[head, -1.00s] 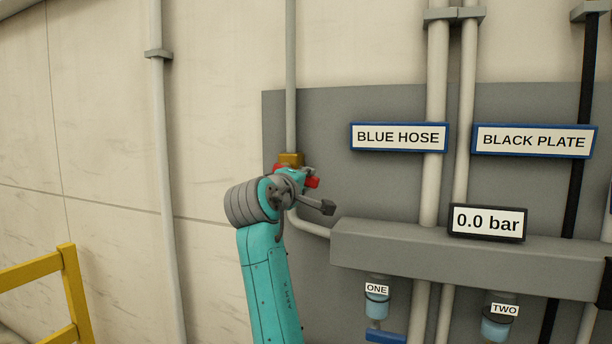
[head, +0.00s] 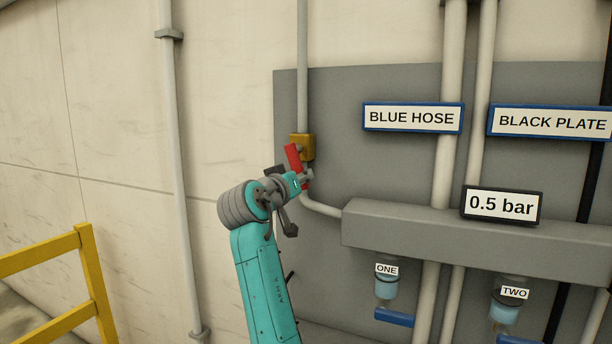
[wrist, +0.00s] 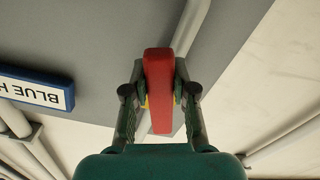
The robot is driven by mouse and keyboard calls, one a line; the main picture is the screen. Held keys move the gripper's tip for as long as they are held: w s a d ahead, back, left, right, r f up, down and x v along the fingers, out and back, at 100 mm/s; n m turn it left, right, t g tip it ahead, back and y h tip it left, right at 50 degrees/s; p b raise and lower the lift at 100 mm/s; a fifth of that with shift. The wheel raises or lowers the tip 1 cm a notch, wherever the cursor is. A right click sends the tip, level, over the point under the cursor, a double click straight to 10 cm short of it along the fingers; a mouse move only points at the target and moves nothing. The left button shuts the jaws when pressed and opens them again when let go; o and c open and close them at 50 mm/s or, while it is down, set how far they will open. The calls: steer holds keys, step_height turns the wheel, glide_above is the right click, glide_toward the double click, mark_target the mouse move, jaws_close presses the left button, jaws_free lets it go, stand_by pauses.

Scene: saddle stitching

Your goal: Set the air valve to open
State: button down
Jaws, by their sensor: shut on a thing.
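The air valve has a brass-yellow body (head: 306,147) on the vertical grey pipe, with a red lever handle (head: 292,158) on its front. The lever now slants steeply, close to in line with the pipe. My gripper (head: 304,183) is at the lever's lower part, just below the valve body. In the wrist view the red lever (wrist: 159,85) lies between the two fingers of my gripper (wrist: 160,98), which are shut on it. The valve body is mostly hidden behind the lever there. The display (head: 501,205) reads 0.5 bar.
A grey manifold box (head: 450,230) stands out from the panel to the right of my arm. Blue-handled units labelled ONE (head: 387,285) and TWO (head: 506,305) hang below it. A yellow railing (head: 90,275) is at the lower left.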

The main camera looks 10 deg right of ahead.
steer(key=shift+w+a+f+m, duration=0.15)
steer(key=shift+w+a+m, duration=0.3)
steer(key=shift+m, duration=0.55)
steer(key=shift+w+a+f+m, duration=0.1)
steer(key=shift+w+a+m, duration=0.15)
steer(key=shift+a+m, duration=0.55)
steer(key=shift+d+m, duration=0.2)
steer(key=shift+m, duration=0.1)
steer(key=c, duration=0.9)
jaws_free()
steer(key=v, duration=1.2)
